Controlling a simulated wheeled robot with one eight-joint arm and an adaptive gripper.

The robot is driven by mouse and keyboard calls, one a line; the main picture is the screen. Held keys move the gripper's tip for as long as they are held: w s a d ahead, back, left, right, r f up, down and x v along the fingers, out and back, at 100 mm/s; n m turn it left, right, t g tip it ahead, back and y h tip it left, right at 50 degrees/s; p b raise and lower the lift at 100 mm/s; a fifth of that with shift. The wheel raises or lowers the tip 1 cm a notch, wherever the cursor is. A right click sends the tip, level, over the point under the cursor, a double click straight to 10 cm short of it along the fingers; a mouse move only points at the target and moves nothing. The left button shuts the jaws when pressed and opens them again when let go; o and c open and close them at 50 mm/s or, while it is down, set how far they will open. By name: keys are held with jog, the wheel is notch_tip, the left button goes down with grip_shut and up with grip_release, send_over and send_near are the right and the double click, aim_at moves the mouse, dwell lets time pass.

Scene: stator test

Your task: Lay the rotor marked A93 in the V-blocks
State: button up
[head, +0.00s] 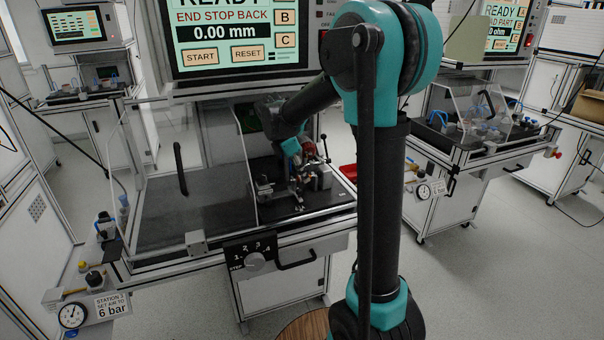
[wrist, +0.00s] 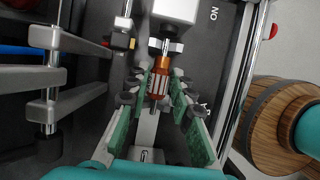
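The rotor (wrist: 159,84), with an orange-copper body and a thin shaft, lies lengthways between the two green-padded fingers of my gripper (wrist: 160,88) in the wrist view. The fingertips are close on both sides of it; I cannot tell whether they touch it. Its A93 mark cannot be read. The V-blocks cannot be made out clearly beneath the rotor and fingers. In the head view my gripper (head: 303,170) is low over the test fixture (head: 316,180), and my arm partly hides the rotor.
A white block with a metal nut (wrist: 166,47) is just beyond the rotor. Grey bars (wrist: 70,75) stand at the left. A clear guard (head: 185,160) is left of the fixture. A screen (head: 240,35) reads END STOP BACK, 0.00 mm.

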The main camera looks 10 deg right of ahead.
jog(key=o, duration=0.4)
jog(key=shift+o, duration=0.2)
jog(key=shift+r, duration=0.1)
jog(key=v, duration=1.1)
jog(key=shift+r, duration=0.4)
jog(key=shift+s+a, duration=0.1)
jog(key=shift+s, duration=0.05)
